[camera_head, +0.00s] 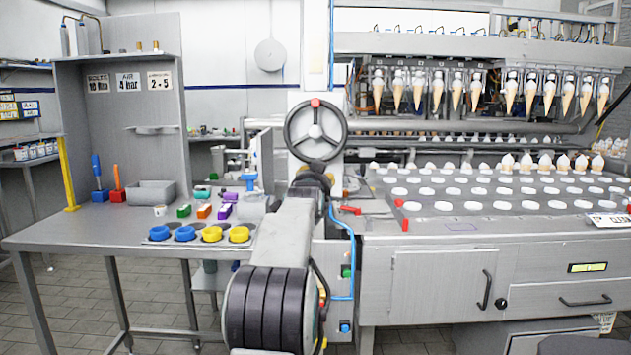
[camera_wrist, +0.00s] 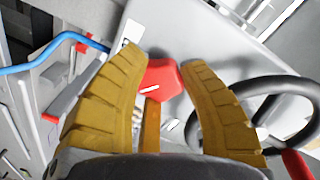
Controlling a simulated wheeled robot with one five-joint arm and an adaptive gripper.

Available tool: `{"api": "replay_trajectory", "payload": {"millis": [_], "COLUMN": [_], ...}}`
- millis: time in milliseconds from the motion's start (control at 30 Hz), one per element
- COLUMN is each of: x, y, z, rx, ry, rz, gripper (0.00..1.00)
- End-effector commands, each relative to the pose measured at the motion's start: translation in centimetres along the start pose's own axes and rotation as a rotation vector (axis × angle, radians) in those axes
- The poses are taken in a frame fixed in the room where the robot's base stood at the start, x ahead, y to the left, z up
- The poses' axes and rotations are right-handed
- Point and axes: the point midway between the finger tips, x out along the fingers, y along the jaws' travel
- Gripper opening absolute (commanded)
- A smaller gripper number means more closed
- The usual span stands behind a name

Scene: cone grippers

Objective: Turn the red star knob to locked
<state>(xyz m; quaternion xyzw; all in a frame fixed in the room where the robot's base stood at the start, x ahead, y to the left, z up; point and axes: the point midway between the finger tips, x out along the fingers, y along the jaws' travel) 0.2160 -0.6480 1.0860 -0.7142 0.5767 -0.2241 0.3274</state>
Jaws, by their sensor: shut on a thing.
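The red star knob (camera_wrist: 163,78) shows in the wrist view between the tips of my gripper's two ribbed tan fingers (camera_wrist: 163,60). My gripper is shut on it, one finger on each side. A white line shows on the knob's near edge. A brownish-yellow bar runs from below the knob toward my palm. No locked marking is readable, so I cannot tell the knob's setting. In the head view my arm (camera_head: 285,225) reaches to the machine's panel just below the handwheel, and it hides the knob and fingertips.
The grey handwheel (camera_head: 316,132) stands just above my wrist and lies close to the right finger in the wrist view (camera_wrist: 268,88). A blue hose (camera_head: 350,255) runs down the panel. A bench (camera_head: 75,240) with coloured parts is left; a cone machine is right.

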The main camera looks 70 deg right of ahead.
Motion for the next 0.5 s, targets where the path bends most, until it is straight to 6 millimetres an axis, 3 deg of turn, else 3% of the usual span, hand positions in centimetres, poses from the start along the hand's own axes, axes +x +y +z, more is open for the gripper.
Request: {"api": "replay_trajectory", "payload": {"millis": [267,300,500], "x": [-0.03,-0.03,-0.02], "y": [-0.25,-0.25,-0.17], "z": [-0.16,-0.16,-0.08], "rx": [0.000,0.000,-0.001], "ry": [0.004,0.004,0.003], "rz": [-0.006,-0.006,-0.004], "gripper": [0.06,0.40,0.58]}}
